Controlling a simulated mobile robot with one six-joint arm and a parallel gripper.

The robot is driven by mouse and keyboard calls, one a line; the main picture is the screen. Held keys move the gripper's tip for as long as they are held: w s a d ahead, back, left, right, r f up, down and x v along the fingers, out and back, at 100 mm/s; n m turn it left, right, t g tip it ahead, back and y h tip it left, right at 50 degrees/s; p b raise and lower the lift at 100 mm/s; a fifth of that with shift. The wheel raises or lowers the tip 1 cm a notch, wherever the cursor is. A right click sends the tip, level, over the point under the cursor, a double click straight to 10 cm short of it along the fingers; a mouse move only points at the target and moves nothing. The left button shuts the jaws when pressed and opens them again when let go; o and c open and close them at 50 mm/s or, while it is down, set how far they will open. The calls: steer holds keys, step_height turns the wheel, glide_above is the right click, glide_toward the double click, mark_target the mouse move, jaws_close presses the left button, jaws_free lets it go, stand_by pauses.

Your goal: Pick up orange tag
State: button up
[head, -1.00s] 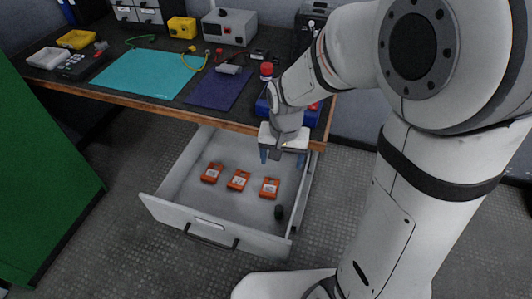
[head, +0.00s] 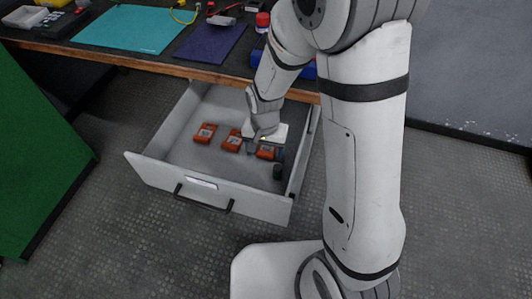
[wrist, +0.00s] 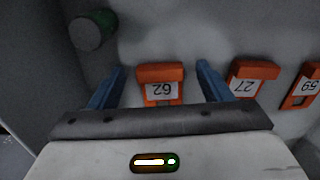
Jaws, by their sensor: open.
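Several orange tags lie in the open drawer. In the wrist view, the tag marked 62 (wrist: 161,84) lies between the two blue fingers of my gripper (wrist: 162,80), which is open; I cannot tell how far above the tag the fingers are. The tag marked 27 (wrist: 250,77) is just right of the right finger, and the tag marked 59 (wrist: 302,87) is at the right edge. In the head view, the left tag (head: 205,133) and middle tag (head: 232,141) show clearly; the right tag (head: 266,153) is partly hidden by my gripper (head: 265,148).
A dark cylinder with a green end (wrist: 92,30) stands near my left finger; it shows in the head view (head: 278,172) too. The drawer's grey walls (head: 160,171) surround the tags. The workbench edge (head: 190,72) is above the drawer's back.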

mark_target(265, 153)
steer(key=shift+c, duration=0.4)
steer(key=c, duration=1)
step_height(265, 153, up, 10)
steer(key=p, duration=0.3)
steer(key=shift+p, duration=0.3)
steer(key=shift+c, duration=0.2)
